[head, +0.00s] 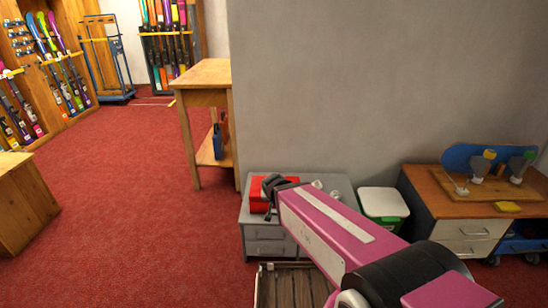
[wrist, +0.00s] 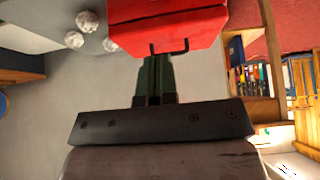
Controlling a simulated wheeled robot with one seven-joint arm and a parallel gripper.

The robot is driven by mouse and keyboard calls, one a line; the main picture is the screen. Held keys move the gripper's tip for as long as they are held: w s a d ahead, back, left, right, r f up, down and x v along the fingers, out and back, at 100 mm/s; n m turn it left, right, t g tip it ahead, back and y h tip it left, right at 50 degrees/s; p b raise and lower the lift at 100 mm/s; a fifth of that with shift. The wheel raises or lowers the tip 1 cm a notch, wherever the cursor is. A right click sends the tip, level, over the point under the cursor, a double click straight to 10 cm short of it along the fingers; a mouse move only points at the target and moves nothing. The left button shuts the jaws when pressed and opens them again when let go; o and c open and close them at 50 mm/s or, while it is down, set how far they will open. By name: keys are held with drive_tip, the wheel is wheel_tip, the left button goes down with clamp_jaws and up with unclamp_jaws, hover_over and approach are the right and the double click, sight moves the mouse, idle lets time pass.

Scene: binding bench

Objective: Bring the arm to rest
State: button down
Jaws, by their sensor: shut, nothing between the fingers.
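My arm, pink with dark joints, reaches forward from the lower right of the head view, over a low grey drawer cabinet (head: 270,234). My gripper (head: 269,196) is at its far end, in front of a red box (head: 258,182). In the wrist view my gripper (wrist: 155,62) has its dark green fingers together with nothing between them. The red box (wrist: 165,22) with a dark handle lies just beyond the fingertips. I cannot tell whether they touch it.
White crumpled balls (wrist: 75,39) lie near the box. A white-lidded green bin (head: 381,203) stands right of the cabinet, then a wooden-topped bench (head: 438,192). A slatted wooden thing (head: 290,287) is below my arm. A wooden table (head: 205,74) stands left; red carpet (head: 110,200) is clear.

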drive_tip(key=s+d+g, duration=0.3)
drive_tip(key=d, duration=0.6)
drive_tip(key=s+d+g, duration=0.3)
drive_tip(key=d+g, duration=0.1)
drive_tip(key=d, duration=0.6)
drive_tip(key=w+a+g, duration=0.3)
drive_tip(key=w+a, duration=1.6)
drive_tip(key=w, duration=0.1)
drive_tip(key=x, duration=1.1)
drive_tip(key=shift+s+a+f, duration=0.1)
drive_tip(key=shift+s+f, duration=0.15)
drive_tip(key=shift+s, duration=0.35)
drive_tip(key=shift+s+f, duration=0.2)
drive_tip(key=shift+s, duration=0.4)
drive_tip(key=shift+s+f, duration=0.35)
drive_tip(key=shift+s, duration=0.15)
